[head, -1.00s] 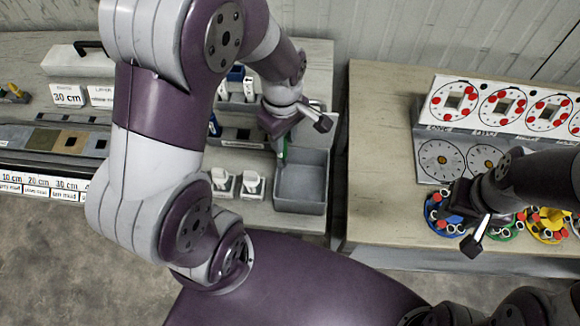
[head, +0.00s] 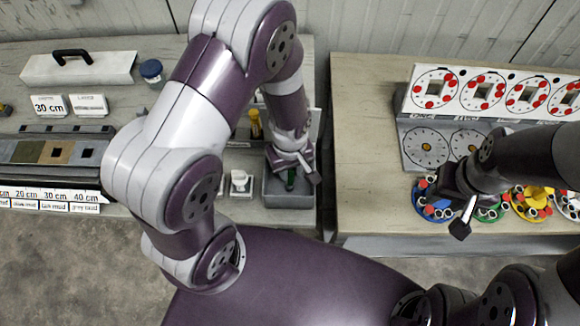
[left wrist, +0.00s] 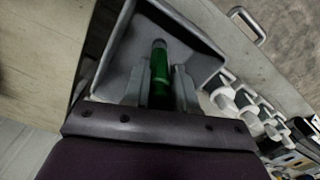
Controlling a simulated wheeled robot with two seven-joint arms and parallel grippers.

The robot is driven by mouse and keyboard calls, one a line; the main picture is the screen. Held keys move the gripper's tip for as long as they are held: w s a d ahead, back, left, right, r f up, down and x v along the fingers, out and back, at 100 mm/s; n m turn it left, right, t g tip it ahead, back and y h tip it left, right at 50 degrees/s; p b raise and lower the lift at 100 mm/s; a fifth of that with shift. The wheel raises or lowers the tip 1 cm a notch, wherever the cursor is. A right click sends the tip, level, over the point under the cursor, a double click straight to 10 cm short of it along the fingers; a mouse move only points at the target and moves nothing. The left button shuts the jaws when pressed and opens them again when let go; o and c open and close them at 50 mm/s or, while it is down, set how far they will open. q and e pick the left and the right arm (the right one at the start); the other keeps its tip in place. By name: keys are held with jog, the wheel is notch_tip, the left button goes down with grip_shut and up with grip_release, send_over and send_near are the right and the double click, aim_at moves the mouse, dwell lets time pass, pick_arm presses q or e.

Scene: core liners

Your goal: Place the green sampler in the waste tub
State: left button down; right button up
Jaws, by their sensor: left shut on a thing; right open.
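The green sampler (left wrist: 160,72) is a green cylinder with a grey end, held between the fingers of my left gripper (left wrist: 158,85) in the left wrist view. In the head view my left gripper (head: 291,176) is over the grey waste tub (head: 288,201), and a small part of the green sampler (head: 291,180) shows below it. The tub (left wrist: 190,30) lies behind the sampler in the left wrist view. I cannot tell whether the sampler touches the tub floor. My right gripper (head: 462,212) is open and empty above the right table.
White holders (head: 240,182) stand left of the tub. A long core tray (head: 50,150) with labels lies on the left bench. The right table (head: 365,190) carries a dial board (head: 490,92) and several coloured discs (head: 435,205). A gap separates the two tables.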

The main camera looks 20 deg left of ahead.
pick_arm(q)
jog(key=c, duration=0.9)
grip_release()
jog(key=shift+f, duration=0.1)
notch_tip(320, 180, up, 12)
jog(key=shift+f+b, duration=0.25)
jog(key=shift+b, duration=0.25)
jog(key=shift+s+a+r+m+t, duration=0.3)
jog(key=shift+s+a+m, duration=0.35)
jog(key=shift+m, duration=0.7)
jog(key=shift+s+a+r+m+t, duration=0.15)
jog(key=shift+s+a+r+m, duration=0.15)
jog(key=shift+a+m, duration=0.9)
jog(key=shift+s+a+r+m+t, duration=0.3)
jog(key=shift+s+a+m, duration=0.25)
jog(key=shift+m, duration=1)
